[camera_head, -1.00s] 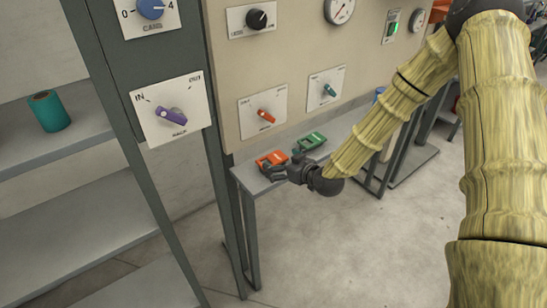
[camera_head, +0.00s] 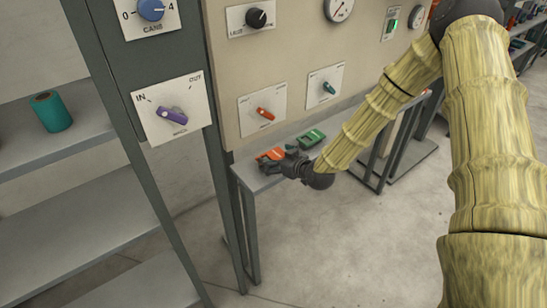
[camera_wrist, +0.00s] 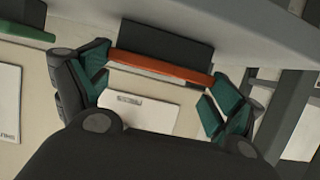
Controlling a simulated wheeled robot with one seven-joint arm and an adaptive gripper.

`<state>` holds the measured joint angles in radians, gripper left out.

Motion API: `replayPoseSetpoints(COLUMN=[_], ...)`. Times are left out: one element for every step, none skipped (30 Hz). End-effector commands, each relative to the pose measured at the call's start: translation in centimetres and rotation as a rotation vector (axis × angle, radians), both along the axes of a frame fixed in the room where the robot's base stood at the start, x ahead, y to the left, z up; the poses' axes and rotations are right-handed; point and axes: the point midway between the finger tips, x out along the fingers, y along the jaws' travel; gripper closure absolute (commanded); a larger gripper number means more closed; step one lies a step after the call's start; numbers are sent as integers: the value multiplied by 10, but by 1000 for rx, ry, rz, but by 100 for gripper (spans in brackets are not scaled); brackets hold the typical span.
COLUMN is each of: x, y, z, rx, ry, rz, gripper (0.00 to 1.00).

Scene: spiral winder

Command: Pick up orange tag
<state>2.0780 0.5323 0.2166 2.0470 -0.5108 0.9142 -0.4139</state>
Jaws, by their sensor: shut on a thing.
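The orange tag (camera_head: 270,155) is at the left end of the narrow grey shelf, below the panel with the orange knob. My gripper (camera_head: 279,162) is at its near side, with its dark fingers partly covering it. In the wrist view the orange tag (camera_wrist: 160,67) shows as an orange bar between the teal-padded fingers of my gripper (camera_wrist: 157,76). The fingers are shut on it. I cannot tell whether the tag is clear of the shelf.
A green tag (camera_head: 310,140) lies right of the orange one. The grey shelf (camera_head: 246,180) is narrow, with the machine panel (camera_head: 225,130) rising behind. A post and shelving with a teal spool (camera_head: 50,112) stand left. The floor in front is clear.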

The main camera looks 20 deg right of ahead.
Motion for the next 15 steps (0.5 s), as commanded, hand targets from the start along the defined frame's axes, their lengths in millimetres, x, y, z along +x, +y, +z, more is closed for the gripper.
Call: replayPoseSetpoints(x=[0,0,0,0,0,0,0,0,0,0,0,0,0,0,1], y=[0,0,0,0,0,0,0,0,0,0,0,0,0,0,0], z=[0,0,0,0,1,1,2,3,5,7,9,12,14,18,22], rx=[0,0,0,0,0,0,0,0,0,-1,0,0,0,0,-1], ry=[0,0,0,0,0,0,0,0,0,0,-1,-1,-2,-2,-2], rz=[0,0,0,0,0,0,0,1,1,1,1,1,0,0,-1], gripper=[31,31,31,31,31,31,31,31,31,31,31,31,31,31,31])
